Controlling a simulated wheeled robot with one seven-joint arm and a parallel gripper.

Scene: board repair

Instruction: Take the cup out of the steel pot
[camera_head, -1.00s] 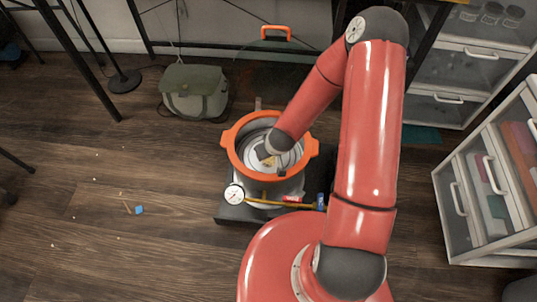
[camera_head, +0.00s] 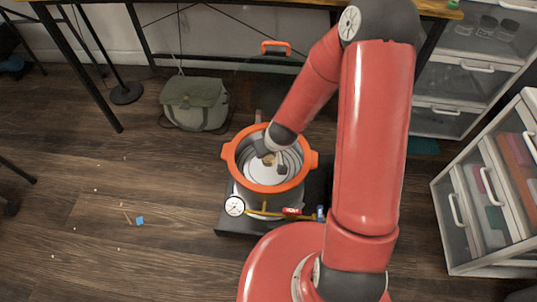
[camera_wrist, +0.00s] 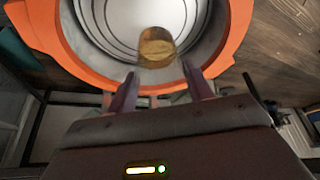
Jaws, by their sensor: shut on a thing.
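The steel pot (camera_head: 289,186) has an orange rim and handles and stands on a dark base. It also shows in the wrist view (camera_wrist: 220,50). My gripper (camera_head: 271,161) reaches down into the pot's mouth from above. In the wrist view, my gripper (camera_wrist: 161,70) is shut on the cup (camera_wrist: 156,48), a small amber, see-through cup between the fingertips. The pot's pale ringed floor lies beyond the cup. In the head view only a tan bit of the cup (camera_head: 268,157) shows beside my dark fingers.
A pressure gauge (camera_head: 235,206) and a yellow pipe with a red valve handle (camera_head: 291,211) sit at the pot's front. A green bag (camera_head: 195,103) lies behind left. A drawer unit (camera_head: 495,190) stands to the right. Floor on the left is mostly clear.

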